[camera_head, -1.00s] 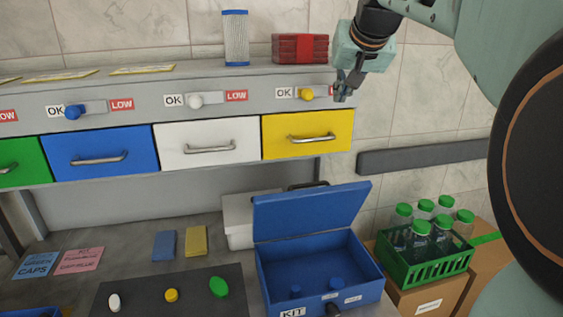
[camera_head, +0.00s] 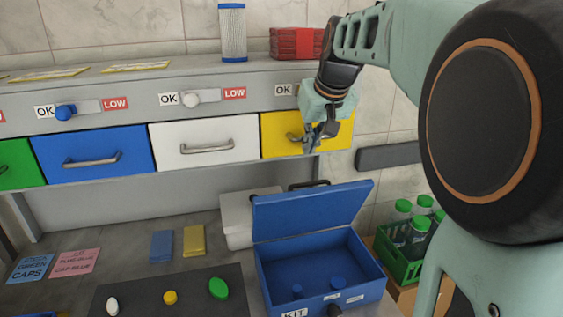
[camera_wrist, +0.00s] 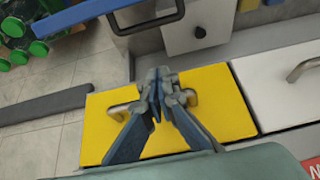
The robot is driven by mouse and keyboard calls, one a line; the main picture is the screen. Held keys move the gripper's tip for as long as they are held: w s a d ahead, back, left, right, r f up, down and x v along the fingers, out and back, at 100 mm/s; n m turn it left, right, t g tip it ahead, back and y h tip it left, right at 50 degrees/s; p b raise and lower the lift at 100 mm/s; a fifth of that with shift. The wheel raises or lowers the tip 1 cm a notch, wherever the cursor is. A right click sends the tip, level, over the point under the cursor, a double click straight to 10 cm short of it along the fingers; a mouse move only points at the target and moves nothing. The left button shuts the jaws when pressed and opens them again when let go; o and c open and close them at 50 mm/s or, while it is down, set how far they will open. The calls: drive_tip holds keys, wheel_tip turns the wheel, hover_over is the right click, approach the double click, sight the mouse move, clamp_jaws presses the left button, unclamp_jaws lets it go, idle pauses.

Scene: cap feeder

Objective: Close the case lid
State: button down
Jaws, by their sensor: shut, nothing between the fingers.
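The blue case (camera_head: 320,272) stands on the bench with its lid (camera_head: 312,210) raised at the back, leaning open. My gripper (camera_head: 308,150) is shut and empty, in front of the yellow drawer (camera_head: 268,136) and above the lid. In the wrist view my gripper (camera_wrist: 158,82) shows over the yellow drawer (camera_wrist: 222,108), with a blue edge carrying a dark handle, likely the lid (camera_wrist: 88,10), at the top.
A dark mat (camera_head: 185,292) with white, yellow and green caps lies left of the case. A green crate (camera_head: 396,262) of bottles stands to the right on a box. A white case (camera_head: 238,218) is behind the blue one. Drawers run above the bench.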

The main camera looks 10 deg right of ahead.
sight(307, 206)
wheel_tip(307, 206, down, 8)
drive_tip(key=shift+w, duration=0.2)
idle(0.3)
drive_tip(key=shift+f+b, duration=0.25)
drive_tip(key=shift+b, duration=0.15)
